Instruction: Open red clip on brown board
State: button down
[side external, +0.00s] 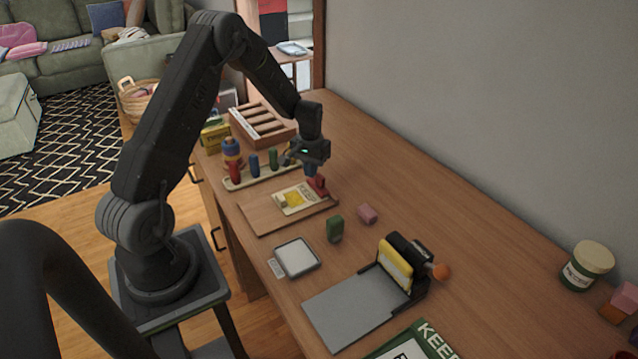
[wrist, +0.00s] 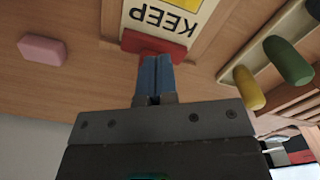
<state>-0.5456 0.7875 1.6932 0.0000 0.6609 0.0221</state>
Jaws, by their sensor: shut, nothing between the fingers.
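The red clip (side external: 318,186) sits at the right end of the brown board (side external: 262,215), at the edge of a card marked KEEP (side external: 296,198). In the wrist view the red clip (wrist: 152,43) lies across the card's edge (wrist: 165,18). My gripper (side external: 311,172) is just above the clip, pointing down. Its blue fingers (wrist: 154,75) are shut together with nothing between them. The fingertips overlap the clip's near edge in the wrist view; I cannot tell whether they touch it. The fingers hide part of the clip.
A pink block (side external: 367,214) and a green block (side external: 334,229) stand near the board. A peg rack (side external: 262,175) with coloured pegs is behind it, close to my gripper. A grey-plated stand (side external: 355,305) is in front.

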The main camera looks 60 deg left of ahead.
jog(key=shift+f, duration=0.35)
dwell(0.3)
jog(key=shift+f, duration=0.35)
jog(key=shift+f, duration=0.45)
jog(key=shift+w, duration=0.7)
jog(key=shift+s, duration=0.1)
jog(key=shift+s+r, duration=0.6)
jog(key=shift+s, duration=0.15)
notch_tip(320, 180, up, 6)
jog(key=shift+f, duration=0.1)
dwell(0.4)
